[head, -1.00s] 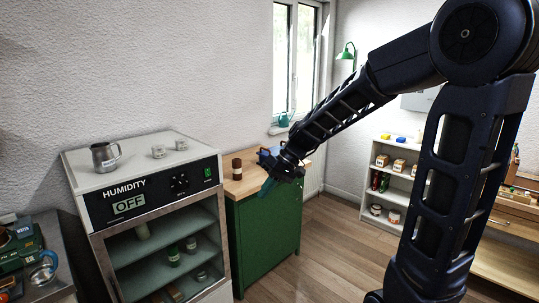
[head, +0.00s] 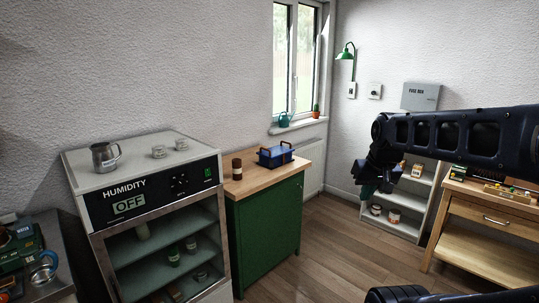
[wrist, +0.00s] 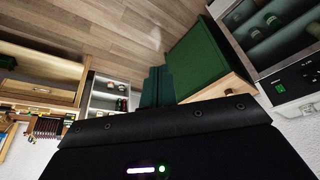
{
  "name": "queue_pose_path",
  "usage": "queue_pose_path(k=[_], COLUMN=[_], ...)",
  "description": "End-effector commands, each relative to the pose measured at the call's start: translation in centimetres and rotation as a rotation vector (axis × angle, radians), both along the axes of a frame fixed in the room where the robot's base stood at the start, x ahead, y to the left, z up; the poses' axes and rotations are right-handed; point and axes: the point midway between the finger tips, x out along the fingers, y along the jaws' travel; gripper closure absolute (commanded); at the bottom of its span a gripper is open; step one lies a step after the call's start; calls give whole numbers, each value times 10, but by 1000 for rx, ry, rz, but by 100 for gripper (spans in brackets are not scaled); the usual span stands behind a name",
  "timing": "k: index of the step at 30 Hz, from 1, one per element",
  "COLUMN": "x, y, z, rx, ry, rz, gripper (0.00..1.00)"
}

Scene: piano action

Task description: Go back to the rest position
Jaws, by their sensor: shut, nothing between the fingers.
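My gripper (head: 377,188) hangs at the right of the head view, in front of the white shelf and well clear of the green cabinet. It points downward and holds nothing. In the wrist view my gripper's dark green fingers (wrist: 158,86) lie side by side, shut, with open floor beyond them. My arm reaches in from the right edge of the head view.
The green cabinet (head: 268,228) bears a blue box (head: 275,156) and a brown jar (head: 237,169). The humidity cabinet (head: 133,195) stands left of it. A white shelf (head: 405,226) and wooden workbench (head: 480,262) stand right. The wooden floor (head: 325,250) between is clear.

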Motion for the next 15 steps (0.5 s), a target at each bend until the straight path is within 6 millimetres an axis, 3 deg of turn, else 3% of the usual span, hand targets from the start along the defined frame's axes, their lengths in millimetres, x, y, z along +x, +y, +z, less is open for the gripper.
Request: queue_pose_path(k=[5, 15], x=[-9, -9], y=[-14, -15], z=[1, 1], rx=[-22, -24], ry=[-26, -28], rz=[-45, -49], gripper=[100, 100])
